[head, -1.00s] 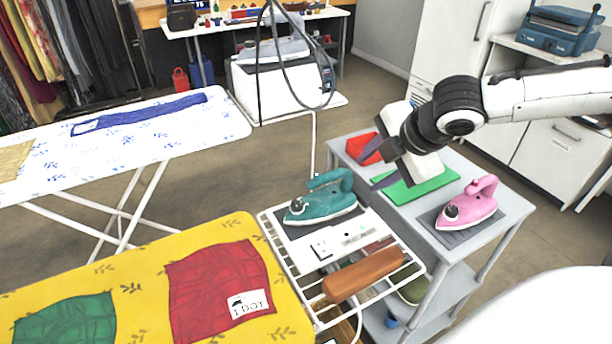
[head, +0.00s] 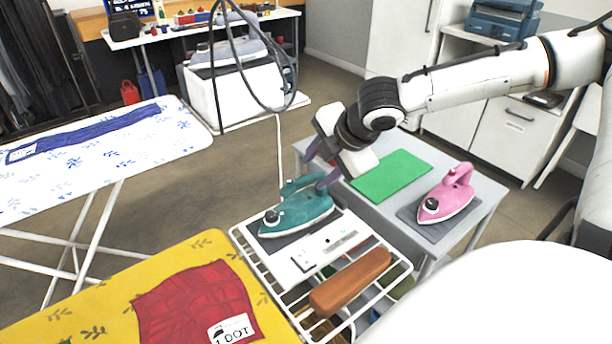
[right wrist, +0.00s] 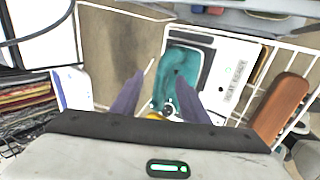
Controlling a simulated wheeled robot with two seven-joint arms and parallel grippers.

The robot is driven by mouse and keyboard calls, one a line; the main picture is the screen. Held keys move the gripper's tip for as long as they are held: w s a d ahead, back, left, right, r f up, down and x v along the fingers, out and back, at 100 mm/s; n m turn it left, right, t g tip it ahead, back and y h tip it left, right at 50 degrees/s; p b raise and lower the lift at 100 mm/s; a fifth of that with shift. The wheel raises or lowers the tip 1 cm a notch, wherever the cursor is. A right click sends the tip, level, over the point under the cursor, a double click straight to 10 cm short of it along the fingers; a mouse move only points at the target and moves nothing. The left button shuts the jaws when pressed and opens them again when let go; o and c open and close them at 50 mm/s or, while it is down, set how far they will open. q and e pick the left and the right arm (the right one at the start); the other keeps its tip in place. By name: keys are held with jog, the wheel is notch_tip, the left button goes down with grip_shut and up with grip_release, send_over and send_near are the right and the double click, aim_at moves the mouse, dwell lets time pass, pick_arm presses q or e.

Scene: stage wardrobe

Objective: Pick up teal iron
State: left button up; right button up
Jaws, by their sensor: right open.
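The teal iron (head: 298,212) rests on a dark pad on the wire rack at the end of the yellow ironing board in the head view. In the right wrist view the teal iron (right wrist: 181,72) lies ahead of and between the two fingers. My right gripper (head: 318,172) is open and empty, just above and behind the iron's handle in the head view. The right gripper's purple fingers (right wrist: 152,98) stand apart, with the iron's nose showing between them. I cannot tell whether a finger touches the handle. My left gripper is not in view.
A pink iron (head: 447,195) stands on a grey cart (head: 400,215) to the right, beside a green mat (head: 390,175). A brown wooden block (head: 350,280) lies on the wire rack (head: 285,290). A yellow board (head: 195,262) with a red cloth is at front left.

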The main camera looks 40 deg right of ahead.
aim_at(311, 178)
jog(key=f, duration=0.1)
jog(key=w+f+b, duration=0.1)
jog(key=f, duration=0.1)
jog(key=shift+w+a+f+b, duration=0.35)
jog(key=shift+w, duration=0.05)
jog(key=shift+w+f, duration=0.35)
jog(key=shift+w, duration=0.05)
jog(key=c, duration=1)
jog(key=shift+r, duration=0.1)
grip_shut()
